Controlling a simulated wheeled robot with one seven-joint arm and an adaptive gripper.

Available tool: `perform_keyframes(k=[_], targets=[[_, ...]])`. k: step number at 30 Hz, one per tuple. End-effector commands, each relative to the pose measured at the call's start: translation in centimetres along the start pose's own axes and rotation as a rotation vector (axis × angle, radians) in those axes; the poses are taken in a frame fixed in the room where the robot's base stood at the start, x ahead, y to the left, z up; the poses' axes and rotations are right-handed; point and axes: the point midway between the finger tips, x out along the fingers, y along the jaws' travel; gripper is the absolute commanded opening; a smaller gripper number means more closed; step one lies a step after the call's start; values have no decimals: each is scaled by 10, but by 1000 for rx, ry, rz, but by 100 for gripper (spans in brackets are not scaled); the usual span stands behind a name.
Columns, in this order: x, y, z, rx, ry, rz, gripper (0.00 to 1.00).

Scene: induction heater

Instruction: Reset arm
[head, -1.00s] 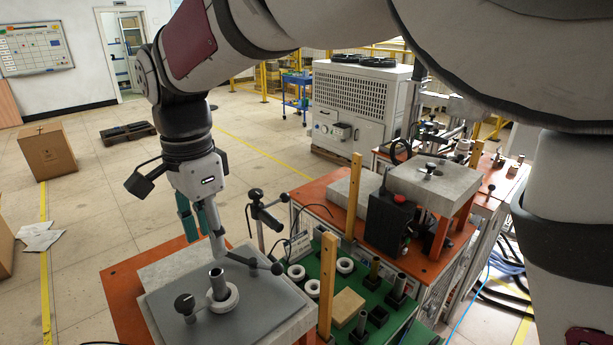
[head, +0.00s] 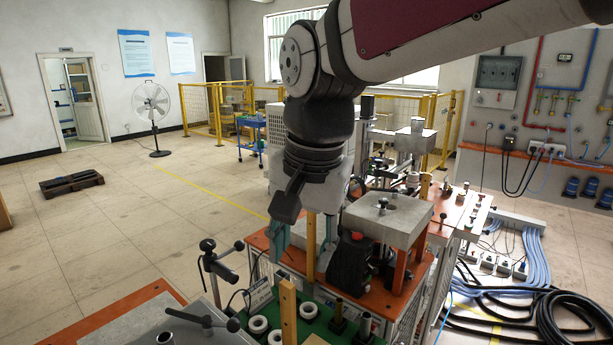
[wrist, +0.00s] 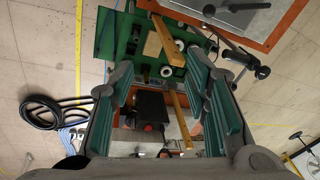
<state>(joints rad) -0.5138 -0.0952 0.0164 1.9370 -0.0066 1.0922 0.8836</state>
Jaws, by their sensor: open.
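My gripper (wrist: 163,103) is open and empty in the wrist view, its two green-padded fingers spread wide apart. In the head view my gripper (head: 303,240) hangs from my arm over the orange bench, above and behind the green tray (head: 343,328). The wrist view looks down past the fingers on the green tray (wrist: 107,32) and a black box with a red button (wrist: 148,126).
A black-handled stand (head: 217,266) rises at left. A grey block (head: 388,216) on orange legs is close on the right. Black hoses (head: 570,318) lie on the floor at right. Floor at left is open.

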Motion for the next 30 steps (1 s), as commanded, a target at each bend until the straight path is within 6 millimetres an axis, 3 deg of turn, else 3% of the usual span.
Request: perform_keyframes(k=[1,9,15,21,30], targets=[[-7,27,-5,-19,27,-13,43],[-21,142,3,-188,177,-27,43],[-14,201,25,-301,275,8,43],[-7,225,37,-363,320,37,43],[-6,228,39,-373,323,41,43]])
